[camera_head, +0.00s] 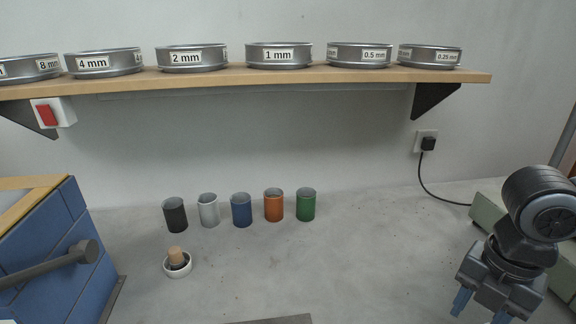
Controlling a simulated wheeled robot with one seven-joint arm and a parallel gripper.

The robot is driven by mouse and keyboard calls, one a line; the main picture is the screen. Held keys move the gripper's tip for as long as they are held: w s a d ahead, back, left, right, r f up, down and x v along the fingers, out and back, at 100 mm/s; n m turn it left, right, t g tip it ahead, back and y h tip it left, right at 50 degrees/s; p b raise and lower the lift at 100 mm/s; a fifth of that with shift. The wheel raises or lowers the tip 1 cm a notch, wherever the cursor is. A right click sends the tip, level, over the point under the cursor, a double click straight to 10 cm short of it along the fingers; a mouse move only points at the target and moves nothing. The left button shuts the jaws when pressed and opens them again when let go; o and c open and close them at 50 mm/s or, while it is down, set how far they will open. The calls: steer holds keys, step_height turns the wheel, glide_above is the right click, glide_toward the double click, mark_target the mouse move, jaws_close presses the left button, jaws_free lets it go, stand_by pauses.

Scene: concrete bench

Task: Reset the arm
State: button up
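My gripper (480,307) hangs at the lower right of the head view, above the concrete bench (370,260). Its two blue-tipped fingers point down and stand apart, with nothing seen between them. The lower end of the right finger is cut off by the picture edge. My gripper is well apart from the cups and from the white bowl.
Black (175,217), white (209,211), blue (241,211), orange (274,206) and green (306,205) cups stand in a row. A white bowl (178,268) holds a wooden-topped piece. A blue box (50,255) stands left. Sieves line the shelf (230,76) above.

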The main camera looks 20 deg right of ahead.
steer(key=w+a+r+t+y, duration=0.45)
steer(key=w+a, duration=0.35)
steer(key=a, duration=0.3)
steer(key=w+a+r+t+y, duration=0.3)
steer(key=w+a+r, duration=0.3)
steer(key=a, duration=0.5)
steer(key=w+a+r+m+t+y, duration=0.2)
steer(key=a+r+m+t, duration=0.3)
steer(key=r, duration=0.2)
steer(key=w+a+r+m+t+y, duration=0.25)
steer(key=a+r+m+t, duration=0.2)
steer(key=r, duration=0.25)
steer(key=s+d+f+m+t+h, duration=0.1)
steer(key=s+d+f+m+h, duration=0.2)
steer(key=s+f+m+h, duration=0.45)
steer(key=s+d+f+m+h, duration=0.3)
steer(key=s+f+m+h, duration=0.25)
steer(key=f+m, duration=0.4)
steer(key=s+d+f+n+g, duration=0.1)
steer(key=s+d+f, duration=0.3)
steer(key=s, duration=0.7)
steer(key=s+d+f+n+g+y, duration=0.1)
steer(key=s+d+f+n+g, duration=0.1)
steer(key=s, duration=0.9)
step_height(320, 180, down, 2)
steer(key=shift+d+n, duration=0.85)
steer(key=shift+n, duration=0.4)
